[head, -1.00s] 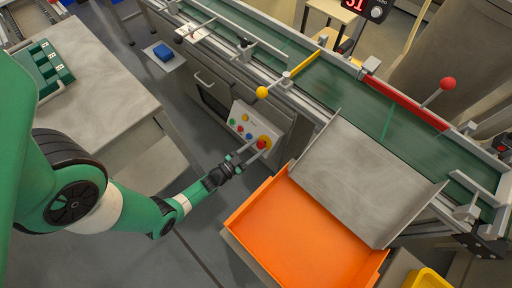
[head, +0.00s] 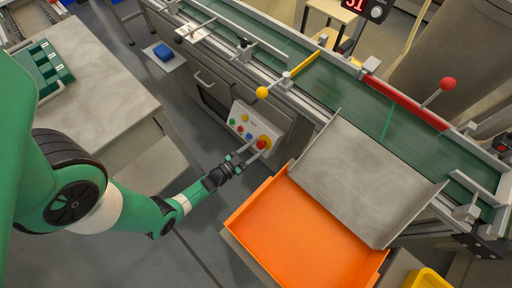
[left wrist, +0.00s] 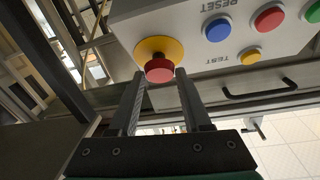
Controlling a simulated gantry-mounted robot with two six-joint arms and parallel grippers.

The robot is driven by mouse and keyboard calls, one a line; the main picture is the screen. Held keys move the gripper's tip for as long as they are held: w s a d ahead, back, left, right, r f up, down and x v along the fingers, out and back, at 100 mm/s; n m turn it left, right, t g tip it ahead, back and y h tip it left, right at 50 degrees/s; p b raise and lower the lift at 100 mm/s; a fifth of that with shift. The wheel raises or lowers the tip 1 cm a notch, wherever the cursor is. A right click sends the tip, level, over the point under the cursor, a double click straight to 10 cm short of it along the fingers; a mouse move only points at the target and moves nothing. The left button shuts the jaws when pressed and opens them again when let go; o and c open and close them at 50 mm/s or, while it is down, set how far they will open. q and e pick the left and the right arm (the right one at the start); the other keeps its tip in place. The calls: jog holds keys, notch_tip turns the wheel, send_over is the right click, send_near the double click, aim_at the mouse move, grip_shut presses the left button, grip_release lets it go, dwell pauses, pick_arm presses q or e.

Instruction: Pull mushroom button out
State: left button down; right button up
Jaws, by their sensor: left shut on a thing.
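The red mushroom button (left wrist: 159,71) sits on a round yellow collar (left wrist: 152,49) on the grey control panel (left wrist: 180,18) in the left wrist view. In the head view the button (head: 262,144) is at the panel's right end. My left gripper (left wrist: 160,76) has its two fingers on either side of the red cap, shut on it. The gripper also shows in the head view (head: 252,151) at the panel. My right gripper is in neither view.
Beside the button are blue (left wrist: 217,29), red (left wrist: 268,18) and small yellow (left wrist: 251,56) buttons. An orange tray (head: 305,235) and a metal chute (head: 362,172) lie to the right. A green conveyor (head: 335,82) runs above the panel.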

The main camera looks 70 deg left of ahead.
pick_arm(q)
jog(key=shift+s+d+r+p, duration=0.2)
jog(key=shift+s+r+p, duration=0.2)
jog(key=shift+s+p, duration=0.05)
jog(key=shift+w, duration=0.1)
jog(key=c, duration=0.8)
grip_release()
jog(key=o, duration=0.5)
jog(key=shift+s+d+f, duration=0.1)
jog(key=shift+s, duration=0.15)
jog(key=shift+c, duration=0.2)
jog(key=shift+w, duration=0.1)
